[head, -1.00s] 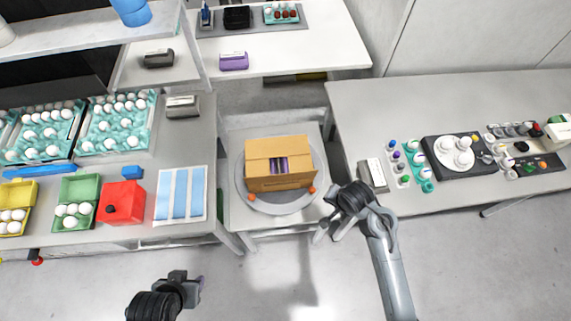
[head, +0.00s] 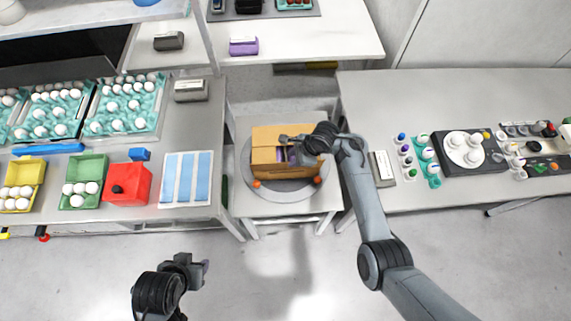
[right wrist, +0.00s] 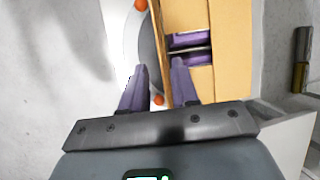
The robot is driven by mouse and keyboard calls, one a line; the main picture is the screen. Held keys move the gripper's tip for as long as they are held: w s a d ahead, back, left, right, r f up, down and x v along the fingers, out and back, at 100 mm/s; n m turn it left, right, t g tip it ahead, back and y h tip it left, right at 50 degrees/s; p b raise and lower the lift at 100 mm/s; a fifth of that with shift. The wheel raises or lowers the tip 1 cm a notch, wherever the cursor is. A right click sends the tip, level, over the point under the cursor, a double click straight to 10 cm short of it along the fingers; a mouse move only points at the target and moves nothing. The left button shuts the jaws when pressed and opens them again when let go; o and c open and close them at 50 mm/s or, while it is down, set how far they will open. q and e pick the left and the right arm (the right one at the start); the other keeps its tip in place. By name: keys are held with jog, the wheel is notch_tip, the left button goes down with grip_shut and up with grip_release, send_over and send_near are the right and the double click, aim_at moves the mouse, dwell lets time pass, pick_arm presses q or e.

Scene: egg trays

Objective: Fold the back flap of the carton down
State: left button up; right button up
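The brown carton (head: 265,158) sits on a round grey turntable (head: 250,186). Purple items show through the gap in its top. A tan panel along its back (head: 270,134) lies beyond the gap; its exact angle is hard to tell. My right gripper (head: 288,141) is over the carton's top, hiding part of its right side.
The left table holds egg trays (head: 126,104), a red box (head: 128,185) and a blue-striped mat (head: 187,178). The right table (head: 400,100) carries cups and a control panel. The floor in front is clear.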

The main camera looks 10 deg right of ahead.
aim_at(286, 165)
jog(key=b+x, duration=0.2)
jog(key=x, duration=0.5)
jog(key=shift+f+b, duration=0.15)
jog(key=shift+b, duration=0.2)
jog(key=c, duration=0.5)
grip_shut()
dwell(0.6)
